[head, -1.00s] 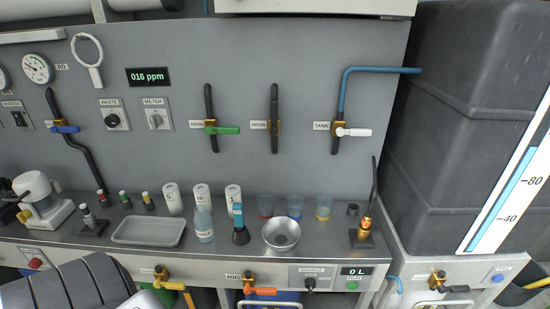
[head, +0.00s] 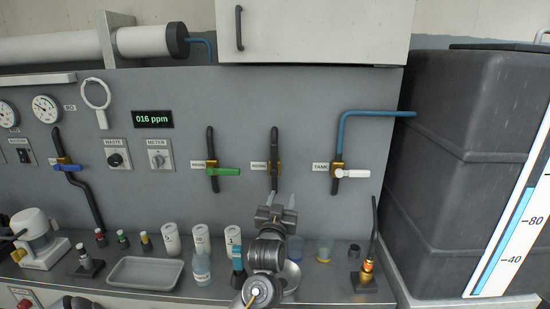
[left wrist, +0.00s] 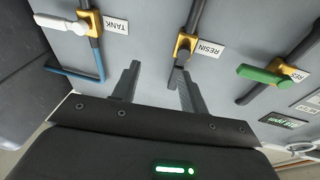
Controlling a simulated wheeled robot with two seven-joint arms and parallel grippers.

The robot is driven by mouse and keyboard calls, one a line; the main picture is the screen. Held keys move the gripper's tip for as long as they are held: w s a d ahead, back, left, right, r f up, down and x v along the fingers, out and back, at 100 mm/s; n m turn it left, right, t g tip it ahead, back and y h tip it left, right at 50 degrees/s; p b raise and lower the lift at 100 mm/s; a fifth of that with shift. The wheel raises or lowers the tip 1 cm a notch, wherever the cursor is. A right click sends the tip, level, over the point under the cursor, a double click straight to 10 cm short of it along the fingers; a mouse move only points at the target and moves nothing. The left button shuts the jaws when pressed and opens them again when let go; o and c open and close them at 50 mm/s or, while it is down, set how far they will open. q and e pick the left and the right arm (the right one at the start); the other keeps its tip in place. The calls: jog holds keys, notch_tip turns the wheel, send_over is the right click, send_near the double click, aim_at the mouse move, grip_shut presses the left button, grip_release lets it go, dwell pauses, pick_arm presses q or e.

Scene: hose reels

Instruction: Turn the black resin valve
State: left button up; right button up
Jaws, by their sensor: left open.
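The black resin valve (head: 274,168) is on the grey panel, between the green-handled and white-handled valves. It has a brass body on a vertical black pipe. Its black handle is hard to tell from the pipe. In the left wrist view the brass body (left wrist: 186,45) shows beside a RESIN label (left wrist: 209,49). My left gripper (head: 281,203) is in front of the panel just below the valve, fingers pointing up towards it. In the left wrist view its two fingers (left wrist: 156,76) are apart with nothing between them, the pipe's end lying near the right finger.
The green-handled valve (head: 222,171) is to the left and the white-handled tank valve (head: 352,173) to the right. Below, the shelf holds bottles (head: 201,267), a tray (head: 146,271), cups (head: 324,250) and a brass fitting (head: 367,268). A large dark tank (head: 460,170) stands at right.

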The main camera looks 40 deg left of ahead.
aim_at(274, 151)
pick_arm(q)
jog(key=w+a+r+n+y+p, duration=0.1)
jog(key=w+a+r, duration=0.1)
jog(key=a+r, duration=0.1)
jog(key=w+a+r+y+p, duration=0.1)
jog(key=w+a+r+y, duration=0.1)
jog(key=w+a+r, duration=0.1)
jog(key=w+a+r+n+y, duration=0.1)
jog(key=w+a+r, duration=0.1)
jog(key=r, duration=0.3)
jog(key=shift+w+a+n+y+p, duration=0.2)
jog(key=shift+a+n+y+p, duration=0.1)
jog(key=shift+a+p, duration=0.15)
jog(key=shift+w+a+r, duration=0.1)
jog(key=shift+w+a, duration=0.35)
jog(key=shift+w, duration=0.1)
jog(key=shift+c, duration=0.3)
grip_shut()
jog(key=shift+d, duration=0.15)
